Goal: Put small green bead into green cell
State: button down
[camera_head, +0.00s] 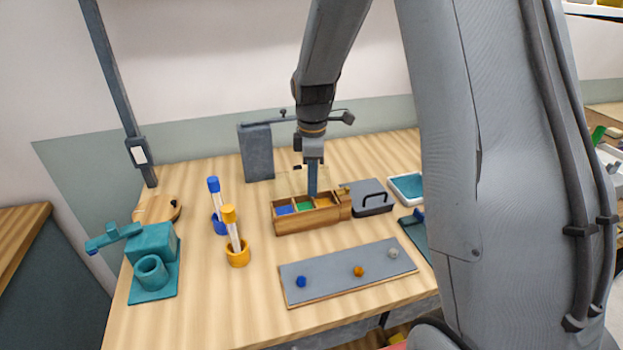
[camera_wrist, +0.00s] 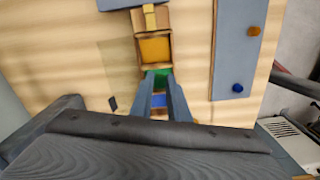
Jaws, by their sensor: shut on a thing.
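The wooden box (camera_head: 293,226) has a row of cells: the blue cell (camera_head: 285,211), the green cell (camera_head: 304,207) and the orange cell (camera_head: 323,202). The green cell also shows in the wrist view (camera_wrist: 165,84) at the fingertips, partly covered by them. My gripper (camera_head: 311,194) points down over the box at the green cell; its fingers show in the wrist view (camera_wrist: 158,84). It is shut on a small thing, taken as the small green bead. The bead itself cannot be made out, hidden by the fingers or lost against the green cell.
A grey tray (camera_head: 330,276) in front holds a blue bead (camera_head: 302,281), an orange bead (camera_head: 358,271) and a pale bead (camera_head: 393,253). Blue and yellow cups (camera_head: 237,257) with rods stand left of the box. A grey handled lid (camera_head: 365,195) lies right.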

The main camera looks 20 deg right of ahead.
jog(key=shift+f, duration=0.4)
jog(key=c, duration=1.6)
grip_release()
jog(key=shift+r, duration=0.1)
notch_tip(320, 180, up, 8)
jog(key=shift+f+b, duration=0.15)
jog(key=shift+b, duration=1)
jog(key=shift+s, duration=0.1)
